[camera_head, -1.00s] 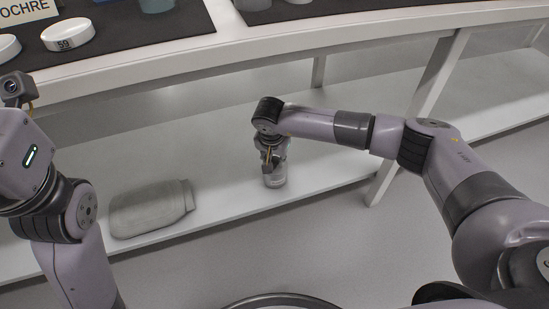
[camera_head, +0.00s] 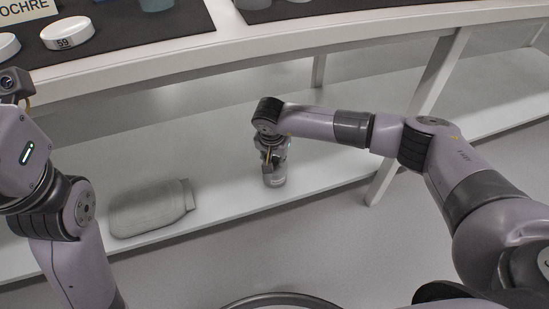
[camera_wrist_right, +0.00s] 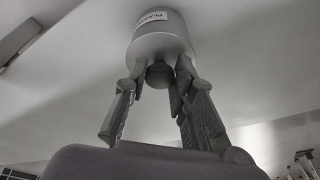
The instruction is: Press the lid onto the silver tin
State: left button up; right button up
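The silver tin (camera_head: 275,181) stands upright on the white lower shelf, near its front edge. It also shows in the right wrist view (camera_wrist_right: 160,29), with a pale label on its side. My right gripper (camera_head: 268,162) reaches down over the tin from above. In the right wrist view my right gripper's fingers (camera_wrist_right: 160,82) close on a dark round knob (camera_wrist_right: 160,74) on the lid (camera_wrist_right: 161,48). The lid sits at the tin's top; whether it is fully seated I cannot tell. My left arm is at the left edge, its gripper out of frame.
A grey, jar-shaped object (camera_head: 151,208) lies on its side on the shelf (camera_head: 225,190), left of the tin. A tabletop (camera_head: 240,48) with dark mats and a white round piece marked 59 (camera_head: 69,35) is above. A table leg stands to the right.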

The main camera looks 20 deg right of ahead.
jog(key=o, duration=0.5)
jog(key=shift+o, duration=0.4)
jog(key=o, duration=0.4)
jog(key=shift+o, duration=0.2)
